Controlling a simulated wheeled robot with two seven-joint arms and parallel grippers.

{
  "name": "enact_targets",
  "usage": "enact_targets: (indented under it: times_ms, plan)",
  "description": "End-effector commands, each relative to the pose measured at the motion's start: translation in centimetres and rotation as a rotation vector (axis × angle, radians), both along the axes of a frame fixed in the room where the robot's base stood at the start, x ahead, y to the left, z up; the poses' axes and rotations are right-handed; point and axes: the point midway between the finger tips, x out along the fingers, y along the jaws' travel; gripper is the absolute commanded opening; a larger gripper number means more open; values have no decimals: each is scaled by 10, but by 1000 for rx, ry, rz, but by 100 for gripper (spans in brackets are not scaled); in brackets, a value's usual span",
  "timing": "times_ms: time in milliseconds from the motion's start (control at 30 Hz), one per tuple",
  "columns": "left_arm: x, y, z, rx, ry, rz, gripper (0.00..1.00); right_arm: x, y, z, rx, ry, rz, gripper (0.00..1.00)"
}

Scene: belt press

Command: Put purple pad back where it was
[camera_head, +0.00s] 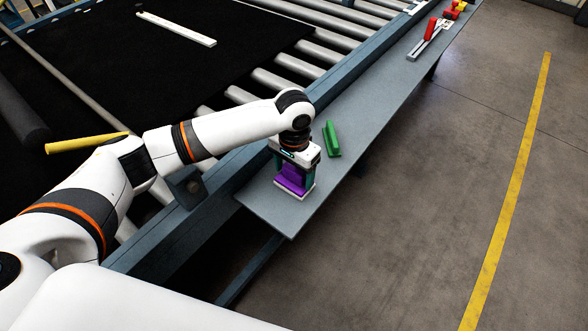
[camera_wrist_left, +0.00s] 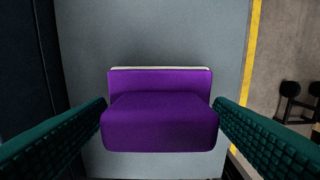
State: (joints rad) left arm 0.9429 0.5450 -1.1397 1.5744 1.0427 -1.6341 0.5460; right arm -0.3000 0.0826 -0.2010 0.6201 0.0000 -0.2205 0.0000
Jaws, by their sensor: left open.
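The purple pad (camera_head: 292,180) is at the near end of the narrow grey shelf, under my left gripper (camera_head: 294,178). A thin white edge, perhaps a base plate, shows along it. In the left wrist view the purple pad (camera_wrist_left: 160,110) lies between the two green ridged fingers of my left gripper (camera_wrist_left: 160,130). The fingers are open, one on each side of the pad, very close to its sides. I cannot tell whether they touch it. My right gripper is not in view.
A green pad (camera_head: 331,138) stands on the grey shelf (camera_head: 365,107) just beyond my left gripper. Farther along are a white strip (camera_head: 421,45), a red block (camera_head: 431,29) and small red and yellow pieces. Rollers and a black belt (camera_head: 130,75) lie left of the shelf.

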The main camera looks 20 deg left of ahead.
Motion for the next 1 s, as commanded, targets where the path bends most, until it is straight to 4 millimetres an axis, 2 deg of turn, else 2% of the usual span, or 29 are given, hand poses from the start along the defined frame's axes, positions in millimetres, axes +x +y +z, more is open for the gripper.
enact_targets:
  times_ms: [133,267,500,700,833,1000]
  plan:
    - [0,0,3,-1,-2,0,76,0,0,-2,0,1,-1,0]
    - [1,-1,18,-2,-3,-2,76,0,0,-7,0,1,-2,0]
    - [1,-1,70,-3,-5,-1,76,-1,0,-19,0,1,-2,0]
    - [1,-1,105,-1,-3,0,76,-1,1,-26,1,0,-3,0]
    - [0,0,118,0,-1,0,76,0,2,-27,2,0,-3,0]
    - [0,0,123,-1,0,0,76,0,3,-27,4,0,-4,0]
